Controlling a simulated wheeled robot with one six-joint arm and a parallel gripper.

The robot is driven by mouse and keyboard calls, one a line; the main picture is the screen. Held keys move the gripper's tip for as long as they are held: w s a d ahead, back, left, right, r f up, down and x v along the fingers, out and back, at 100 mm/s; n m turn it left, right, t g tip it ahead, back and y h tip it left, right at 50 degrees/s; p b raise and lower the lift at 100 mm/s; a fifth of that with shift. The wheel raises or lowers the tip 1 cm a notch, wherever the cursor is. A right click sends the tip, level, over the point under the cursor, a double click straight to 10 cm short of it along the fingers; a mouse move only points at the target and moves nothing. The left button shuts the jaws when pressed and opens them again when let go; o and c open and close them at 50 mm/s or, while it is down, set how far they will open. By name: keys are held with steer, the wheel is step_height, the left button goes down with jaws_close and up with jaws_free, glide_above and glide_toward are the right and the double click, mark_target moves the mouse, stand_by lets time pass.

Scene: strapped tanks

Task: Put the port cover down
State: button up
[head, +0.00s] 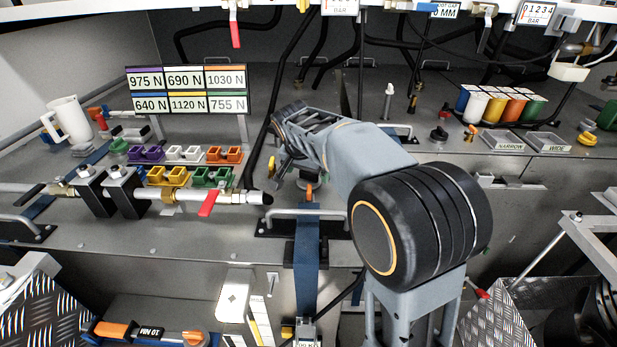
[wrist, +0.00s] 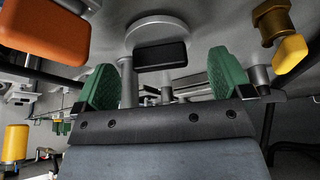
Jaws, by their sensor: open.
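In the wrist view my gripper (wrist: 164,72) is open, with its two green finger pads apart. A black block (wrist: 160,55) shows between and just beyond the pads, with a visible gap on each side. It sits against a pale grey round disc (wrist: 160,27), and the two together look like the port cover and its grip. I cannot tell whether the disc lies on a surface or on a port. In the head view my gripper (head: 281,172) is low over the bench behind the blue strap, partly hidden by my arm. The cover is not clearly visible there.
Close to the gripper in the wrist view are an orange block (wrist: 45,30) at left and a yellow handle (wrist: 291,54) on a brass fitting at right. In the head view a red-handled pipe (head: 210,202) and coloured clips (head: 168,176) stand left.

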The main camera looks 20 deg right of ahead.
steer(key=shift+x, duration=1.05)
steer(key=shift+c, duration=0.4)
steer(key=c, duration=0.9)
steer(key=shift+c, duration=0.3)
steer(key=shift+r, duration=0.2)
